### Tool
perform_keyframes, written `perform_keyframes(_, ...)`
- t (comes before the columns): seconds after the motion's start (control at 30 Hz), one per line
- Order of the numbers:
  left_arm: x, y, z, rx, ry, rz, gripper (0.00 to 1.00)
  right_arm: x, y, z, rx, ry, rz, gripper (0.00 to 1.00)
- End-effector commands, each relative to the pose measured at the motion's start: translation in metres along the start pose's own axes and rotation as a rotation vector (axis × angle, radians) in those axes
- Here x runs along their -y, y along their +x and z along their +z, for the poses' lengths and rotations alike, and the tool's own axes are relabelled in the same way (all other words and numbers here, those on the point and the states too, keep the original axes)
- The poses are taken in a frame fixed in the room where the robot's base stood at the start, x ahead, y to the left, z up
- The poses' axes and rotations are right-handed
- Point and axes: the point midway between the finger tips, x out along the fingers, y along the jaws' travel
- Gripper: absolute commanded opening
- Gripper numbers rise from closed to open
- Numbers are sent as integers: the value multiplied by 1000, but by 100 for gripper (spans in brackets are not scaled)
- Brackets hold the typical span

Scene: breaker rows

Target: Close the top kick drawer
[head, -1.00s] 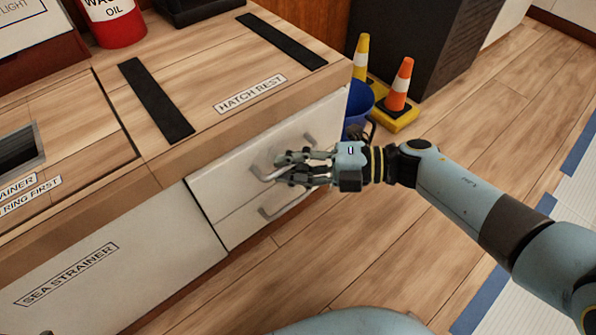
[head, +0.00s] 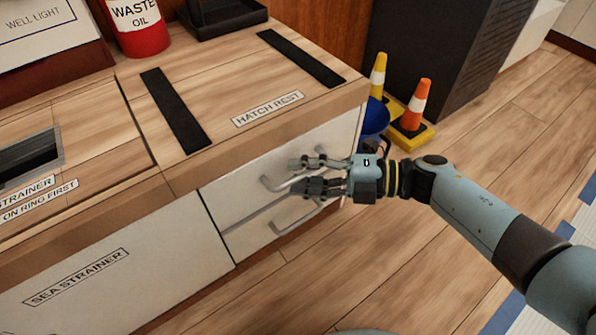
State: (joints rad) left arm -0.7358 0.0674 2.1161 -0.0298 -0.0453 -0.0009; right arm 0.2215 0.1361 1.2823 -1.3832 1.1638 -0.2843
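The top kick drawer (head: 237,187) is the upper of two white drawer fronts under the wooden bench top. Its grey bar handle (head: 268,184) is partly hidden by my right gripper. I cannot tell how far the drawer stands out. The lower drawer (head: 254,234) has a similar handle (head: 282,229). My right gripper (head: 300,176) reaches in from the right, with its fingers apart at the top drawer's handle. I cannot tell whether the fingers touch the handle or the front. My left gripper is not in view.
The bench top carries two black strips (head: 174,110), a red waste oil can (head: 138,28) and a black tray (head: 225,18). A blue bucket (head: 375,118) and two cones (head: 419,103) stand right of the drawers. The wooden floor (head: 400,260) in front is clear.

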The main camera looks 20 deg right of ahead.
Motion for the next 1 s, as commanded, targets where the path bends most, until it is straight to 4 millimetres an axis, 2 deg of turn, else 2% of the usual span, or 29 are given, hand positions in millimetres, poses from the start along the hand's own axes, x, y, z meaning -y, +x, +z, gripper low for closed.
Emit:
perform_keyframes(0.3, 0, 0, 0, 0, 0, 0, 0, 1, -70, 0, 0, 1, -4, 34)
perform_keyframes(0.5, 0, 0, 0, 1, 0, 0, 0, 0, -100, 0, -1, 0, -2, 34)
perform_keyframes(0.67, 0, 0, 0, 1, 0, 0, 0, 0, -108, 0, 0, 0, 1, 34)
perform_keyframes(1.0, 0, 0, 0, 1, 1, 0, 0, 0, -108, 0, 0, 0, 1, 34)
